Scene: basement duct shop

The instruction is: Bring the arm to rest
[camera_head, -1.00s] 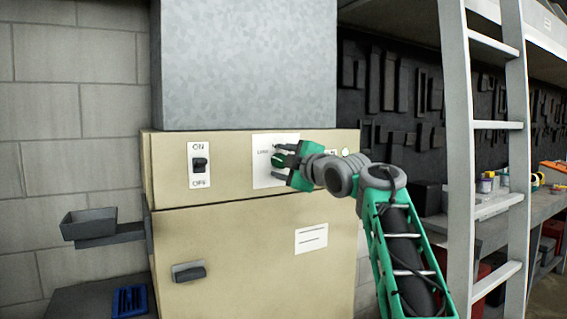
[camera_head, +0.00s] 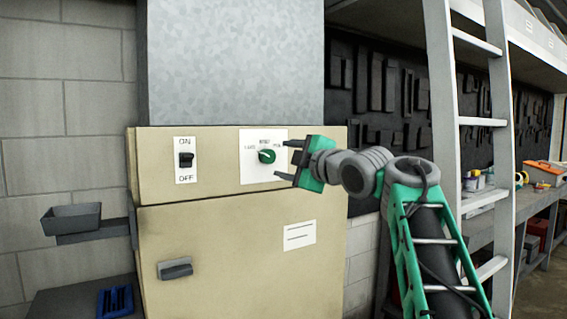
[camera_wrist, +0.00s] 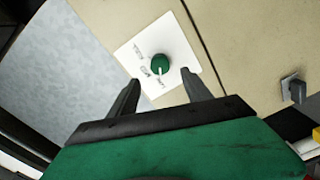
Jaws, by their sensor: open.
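My gripper (camera_head: 285,160) is open and empty, just right of a green knob (camera_head: 267,156) on a white label plate. The fingers point left toward the cabinet front and do not hold the knob. In the wrist view the knob (camera_wrist: 160,63) lies ahead, beyond and between the two fingertips of my gripper (camera_wrist: 160,85), with a visible gap. My green and grey arm reaches in from the lower right.
The beige cabinet (camera_head: 225,255) carries an ON/OFF switch (camera_head: 186,160) and a door handle (camera_head: 175,268). A grey tray (camera_head: 72,219) juts out at left. A ladder (camera_head: 446,130) and shelving with a workbench stand close on the right.

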